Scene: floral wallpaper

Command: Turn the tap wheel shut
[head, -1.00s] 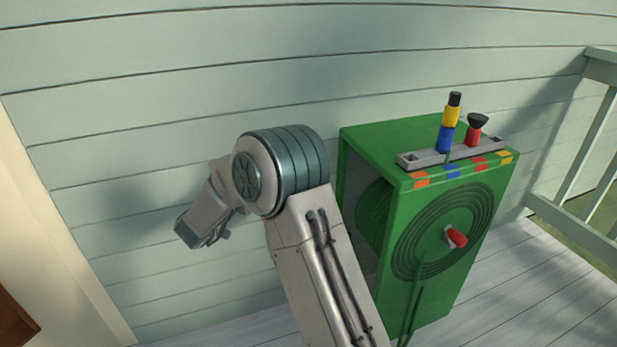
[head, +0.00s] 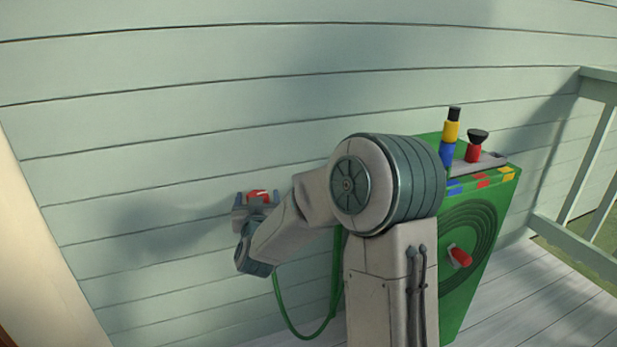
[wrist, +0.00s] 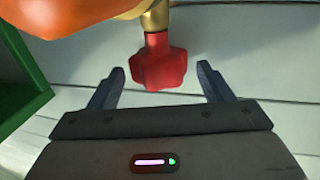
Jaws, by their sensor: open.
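The red tap wheel (wrist: 159,70) shows in the wrist view on a short stem below a brass fitting (wrist: 155,18). My gripper (wrist: 160,72) is open, with one finger on each side of the wheel and a visible gap to each. In the head view, the wheel (head: 258,195) is a small red patch near the wall, between the fingers of my gripper (head: 257,199). My wrist and arm hide most of the tap there.
A green hose-reel box (head: 463,290) stands right of my arm, with nozzles on top and a red crank (head: 460,257). A green hose (head: 284,314) hangs below my gripper. A blurred orange shape (wrist: 60,15) fills the wrist view's upper left. The siding (head: 150,170) is close behind.

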